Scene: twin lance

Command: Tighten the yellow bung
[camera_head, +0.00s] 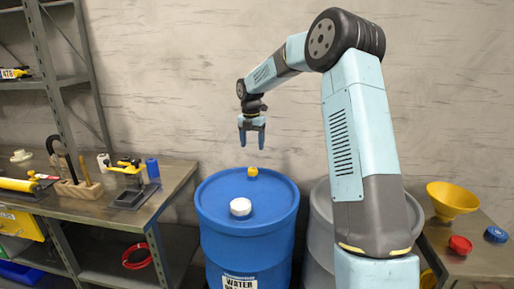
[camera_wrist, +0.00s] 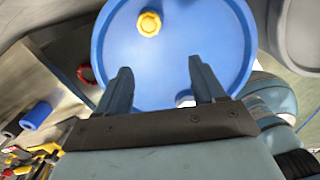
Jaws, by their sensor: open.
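The yellow bung (camera_head: 252,171) sits on the lid of the blue drum (camera_head: 275,205), towards the back of the lid. It also shows in the wrist view (camera_wrist: 149,23), near the top of the frame, beyond my fingertips. My gripper (camera_head: 251,141) is open and empty, pointing down above the drum, with a clear gap between its fingertips and the bung. In the wrist view my two fingers (camera_wrist: 158,76) stand wide apart over the blue lid. A white cap (camera_head: 240,207) sits nearer the front of the lid; in the wrist view it is mostly hidden.
A grey drum (camera_head: 318,225) stands right of the blue one, partly behind my arm. A bench (camera_head: 140,207) with tools is at left. A right-hand table (camera_head: 487,258) holds a yellow funnel (camera_head: 453,199), a red cap (camera_head: 460,245) and a blue cap (camera_head: 496,234).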

